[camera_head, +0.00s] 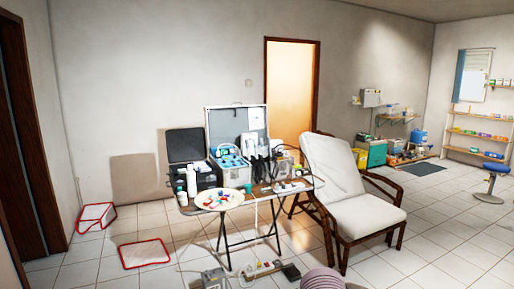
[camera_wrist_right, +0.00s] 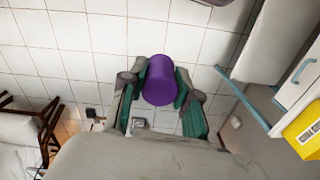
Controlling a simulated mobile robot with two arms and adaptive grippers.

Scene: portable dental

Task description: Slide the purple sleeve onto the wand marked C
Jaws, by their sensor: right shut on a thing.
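The purple sleeve (camera_wrist_right: 158,80) is a short, smooth purple cylinder in the right wrist view. My right gripper (camera_wrist_right: 160,85) is shut on it, with one green-padded finger on each side. The sleeve is held clear of the tiles behind it. In the head view, a table (camera_head: 250,207) stands left of the chair, with dark upright items (camera_head: 262,150) by an open case; they are too small to tell whether they are wands. No mark C can be read. Neither gripper shows in the head view.
A reclining chair (camera_head: 352,190) stands right of the table. A round tray (camera_head: 219,199) with small items lies on the table. Power strips (camera_head: 262,268) and cables lie on the floor below. In the right wrist view, a yellow box (camera_wrist_right: 304,132) and a pale cabinet (camera_wrist_right: 272,55) are at right.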

